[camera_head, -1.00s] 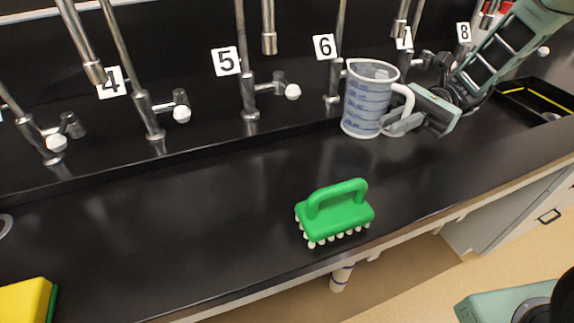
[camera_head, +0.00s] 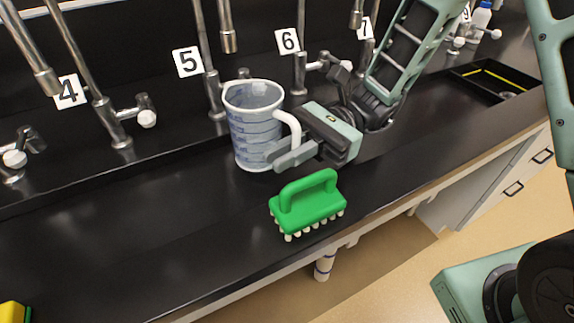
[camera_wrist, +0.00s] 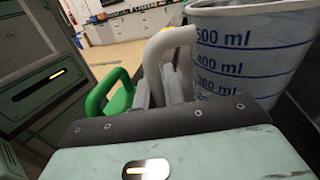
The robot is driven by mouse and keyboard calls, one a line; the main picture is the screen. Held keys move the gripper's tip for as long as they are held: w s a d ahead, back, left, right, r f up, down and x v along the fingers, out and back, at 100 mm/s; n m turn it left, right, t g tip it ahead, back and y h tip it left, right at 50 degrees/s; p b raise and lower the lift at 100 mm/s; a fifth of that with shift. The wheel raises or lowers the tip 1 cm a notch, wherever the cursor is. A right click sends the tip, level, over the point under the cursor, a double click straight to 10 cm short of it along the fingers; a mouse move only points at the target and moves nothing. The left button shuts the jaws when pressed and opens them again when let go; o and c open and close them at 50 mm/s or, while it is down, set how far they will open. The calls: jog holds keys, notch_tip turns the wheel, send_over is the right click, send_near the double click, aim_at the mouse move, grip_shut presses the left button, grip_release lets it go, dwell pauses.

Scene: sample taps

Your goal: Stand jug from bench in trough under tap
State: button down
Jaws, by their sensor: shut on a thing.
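The jug (camera_head: 254,124) is a clear measuring jug with blue graduations and a white handle. It is upright at the bench, in front of the tap labelled 5. My gripper (camera_head: 290,150) is shut on the jug's handle from the right. In the wrist view the jug (camera_wrist: 250,50) fills the upper right, with its white handle (camera_wrist: 168,50) between my fingers. I cannot tell whether the jug's base touches the bench. Several numbered taps stand along the back, including tap 5 (camera_head: 213,95) and tap 6 (camera_head: 300,72). A black trough (camera_head: 497,80) with a yellow strip shows at the right.
A green scrubbing brush (camera_head: 308,203) lies on the bench just in front of the jug and close to my gripper. A yellow sponge (camera_head: 12,312) is at the lower left. The black bench (camera_head: 130,230) is clear left of the brush.

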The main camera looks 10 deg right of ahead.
notch_tip(320, 180, down, 3)
jog(key=shift+w+d+f, duration=0.1)
jog(key=shift+f, duration=0.05)
jog(key=shift+f, duration=0.1)
jog(key=c, duration=1.5)
grip_release()
jog(key=v, duration=1.2)
jog(key=shift+b, duration=0.3)
jog(key=shift+d, duration=0.1)
